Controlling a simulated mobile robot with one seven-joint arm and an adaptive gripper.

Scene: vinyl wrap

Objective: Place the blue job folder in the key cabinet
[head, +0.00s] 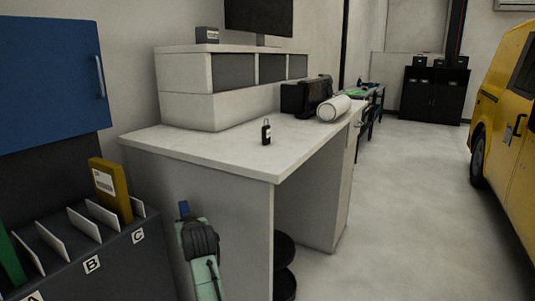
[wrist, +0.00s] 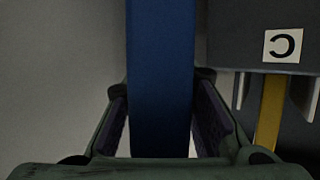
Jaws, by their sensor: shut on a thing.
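The blue job folder (wrist: 160,60) stands between the fingers of my gripper (wrist: 161,88) in the wrist view, which are shut on it. In the head view only a small blue part of the folder (head: 183,207) shows above my gripper (head: 186,218), in front of the desk's side panel and right of the rack. A blue wall cabinet (head: 50,70) with a vertical handle hangs at the upper left and looks like the key cabinet. Its front appears shut and its inside is hidden.
A dark rack (head: 115,262) with slots marked A, B and C stands below the cabinet. A yellow folder (head: 110,190) is in it near C, a green one (head: 10,262) near A. The desk (head: 200,143) bears a small black tagged object (head: 266,134). Open floor (head: 410,210) lies right.

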